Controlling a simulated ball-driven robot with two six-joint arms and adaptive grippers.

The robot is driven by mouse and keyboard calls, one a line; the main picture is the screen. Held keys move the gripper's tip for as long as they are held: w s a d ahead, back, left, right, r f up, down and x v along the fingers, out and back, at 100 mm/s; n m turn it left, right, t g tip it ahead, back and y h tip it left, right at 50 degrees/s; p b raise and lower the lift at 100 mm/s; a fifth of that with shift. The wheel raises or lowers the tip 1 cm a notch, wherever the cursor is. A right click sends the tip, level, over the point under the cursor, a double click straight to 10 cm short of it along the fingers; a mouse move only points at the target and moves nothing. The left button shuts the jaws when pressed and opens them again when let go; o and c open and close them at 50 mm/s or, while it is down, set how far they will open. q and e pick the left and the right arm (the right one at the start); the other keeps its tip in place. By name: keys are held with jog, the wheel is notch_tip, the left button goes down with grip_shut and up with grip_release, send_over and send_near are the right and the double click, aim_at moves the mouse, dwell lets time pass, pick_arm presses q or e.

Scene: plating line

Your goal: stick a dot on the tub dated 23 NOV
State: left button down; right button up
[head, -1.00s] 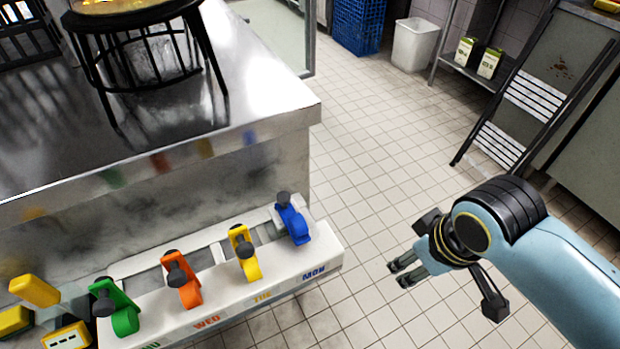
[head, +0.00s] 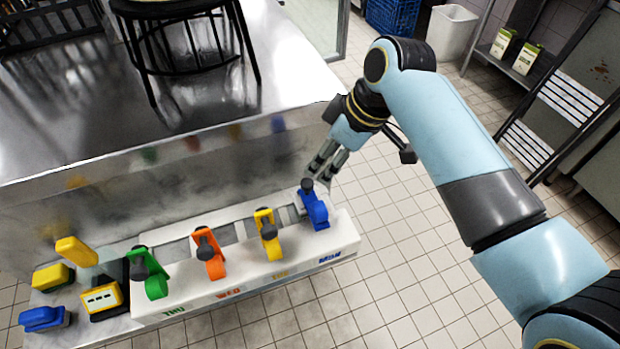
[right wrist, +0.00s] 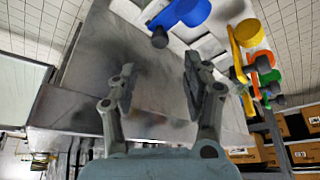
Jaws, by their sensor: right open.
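My right gripper (head: 319,174) is open and empty. It hangs just behind and above the blue dot dispenser (head: 316,211), at the MON end of a white rack (head: 240,284). In the right wrist view the two fingers of my gripper (right wrist: 157,75) are spread, and the blue dispenser (right wrist: 188,12) shows beyond them at the top. Yellow (head: 267,240), orange (head: 212,256) and green (head: 152,277) dispensers stand along the rack, over TUE, WED and THU labels. No tub with a readable 23 NOV date shows. My left gripper is out of view.
A steel counter (head: 200,120) rises behind the rack and carries a black stand (head: 190,10). Yellow (head: 52,277) and blue (head: 44,317) blocks and a yellow-black device (head: 103,298) sit at the left. Two cartons (head: 503,43) stand on a shelf. The tiled floor on the right is open.

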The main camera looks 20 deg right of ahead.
aim_at(308, 183)
jog(key=b+x, duration=0.1)
jog(key=x, duration=0.8)
grip_shut()
